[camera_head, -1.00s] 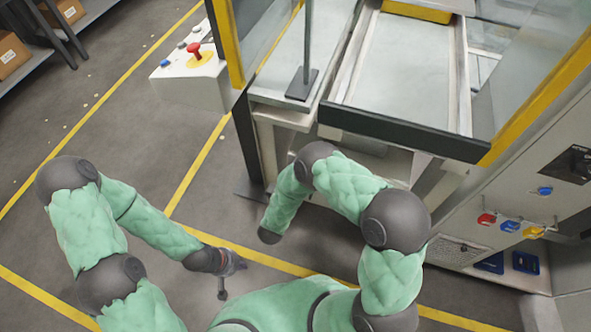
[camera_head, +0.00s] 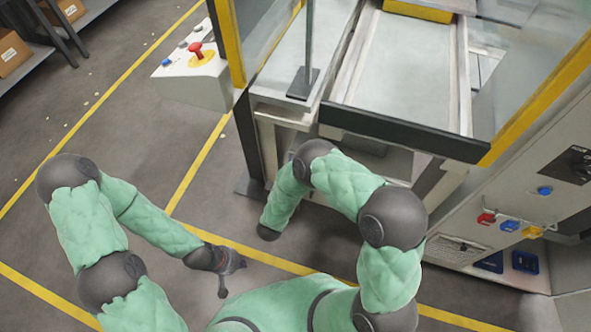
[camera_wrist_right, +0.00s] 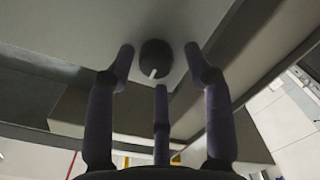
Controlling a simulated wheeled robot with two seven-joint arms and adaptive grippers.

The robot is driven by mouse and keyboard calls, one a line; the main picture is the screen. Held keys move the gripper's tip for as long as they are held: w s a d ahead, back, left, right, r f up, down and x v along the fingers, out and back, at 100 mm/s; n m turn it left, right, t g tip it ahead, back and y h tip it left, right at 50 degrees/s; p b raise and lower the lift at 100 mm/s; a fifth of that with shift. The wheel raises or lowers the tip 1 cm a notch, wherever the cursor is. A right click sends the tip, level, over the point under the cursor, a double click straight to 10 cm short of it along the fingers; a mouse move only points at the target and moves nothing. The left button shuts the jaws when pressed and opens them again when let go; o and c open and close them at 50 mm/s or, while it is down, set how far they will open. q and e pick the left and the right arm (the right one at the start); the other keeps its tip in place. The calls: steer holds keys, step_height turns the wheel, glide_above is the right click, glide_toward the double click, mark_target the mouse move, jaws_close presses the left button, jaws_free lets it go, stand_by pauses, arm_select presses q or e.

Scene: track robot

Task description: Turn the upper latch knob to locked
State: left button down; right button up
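A dark round knob (camera_wrist_right: 155,58) with a white pointer mark sits on a pale panel in the right wrist view. The mark points down and slightly left. My right gripper (camera_wrist_right: 159,66) has its dark fingers spread, one at the left of the knob, one at the right and one below. Gaps show between the fingers and the knob. The right gripper is hidden in the head view, where my right arm bends down in front of the machine. My left gripper (camera_head: 231,272) hangs low over the floor, its fingers apart and empty.
The machine's black front edge (camera_head: 400,132) and yellow-edged guard stand close to my right arm. A control box with a red button (camera_head: 196,50) is at the upper left. Coloured padlocks (camera_head: 509,226) hang on the right panel. The floor around my left gripper is clear.

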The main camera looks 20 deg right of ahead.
steer(key=shift+s+f, duration=0.15)
steer(key=v, duration=1.2)
stand_by(0.5)
